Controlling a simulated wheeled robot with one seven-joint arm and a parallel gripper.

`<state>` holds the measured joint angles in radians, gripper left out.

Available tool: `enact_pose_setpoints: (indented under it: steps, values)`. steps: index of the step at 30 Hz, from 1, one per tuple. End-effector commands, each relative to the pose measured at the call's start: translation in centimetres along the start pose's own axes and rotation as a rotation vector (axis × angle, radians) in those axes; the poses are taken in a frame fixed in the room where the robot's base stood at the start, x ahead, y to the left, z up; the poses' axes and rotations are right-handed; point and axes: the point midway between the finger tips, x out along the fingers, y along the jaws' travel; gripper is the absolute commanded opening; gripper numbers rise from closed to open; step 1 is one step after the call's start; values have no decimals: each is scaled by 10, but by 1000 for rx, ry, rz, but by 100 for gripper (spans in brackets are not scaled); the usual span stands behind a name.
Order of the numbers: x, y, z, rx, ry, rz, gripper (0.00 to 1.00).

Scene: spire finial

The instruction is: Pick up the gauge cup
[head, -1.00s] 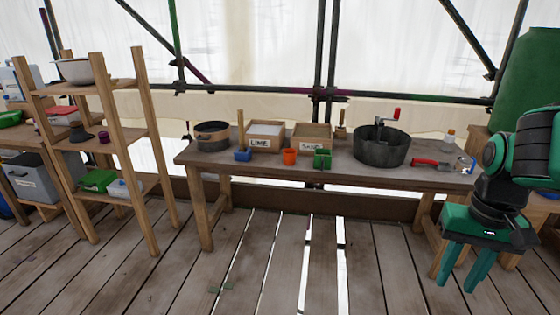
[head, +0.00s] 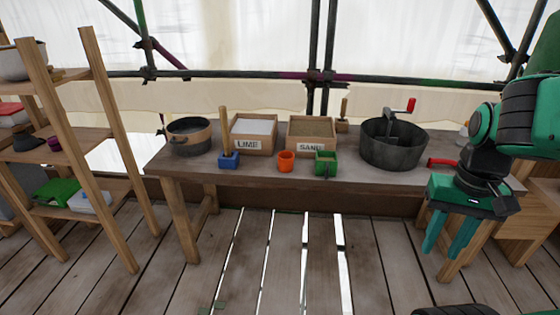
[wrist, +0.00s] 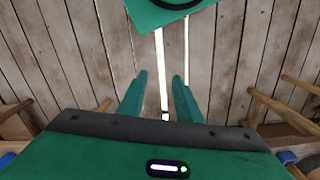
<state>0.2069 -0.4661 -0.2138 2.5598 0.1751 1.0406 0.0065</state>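A small orange cup (head: 286,162), the one that looks like the gauge cup, stands upright near the front edge of the workbench (head: 260,178) in the head view. It is between a blue box (head: 229,160) and a green box (head: 326,163). My gripper (head: 441,250) hangs pointing down in front of the bench's right end, well to the right of the cup and lower than the bench top. In the wrist view my gripper (wrist: 159,76) has its two fingers apart with nothing between them, over the plank floor. The cup is not visible in the wrist view.
Behind the cup stand the LIME box (head: 253,133) and the SAND box (head: 311,134). A round sieve or pan (head: 188,137) is at left, a large dark tub (head: 392,147) and a red-handled tool (head: 442,162) at right. A wooden shelf (head: 95,133) stands left. Floor before the bench is clear.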

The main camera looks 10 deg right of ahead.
Motion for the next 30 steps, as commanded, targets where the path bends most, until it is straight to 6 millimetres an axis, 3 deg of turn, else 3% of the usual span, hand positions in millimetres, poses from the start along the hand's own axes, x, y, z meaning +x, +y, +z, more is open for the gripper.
enact_pose_setpoints:
  steps: [9, 14, 17, 23, 30]
  values:
    - [0, 0, 0, 0, 0, 0, 31]
    - [-2, 5, 3, 0, 28, 0, 70]
    - [8, 2, -22, 3, 71, 20, 71]
    - [39, -22, -104, -4, 253, 76, 71]
    - [75, -71, -196, -57, 520, 102, 71]
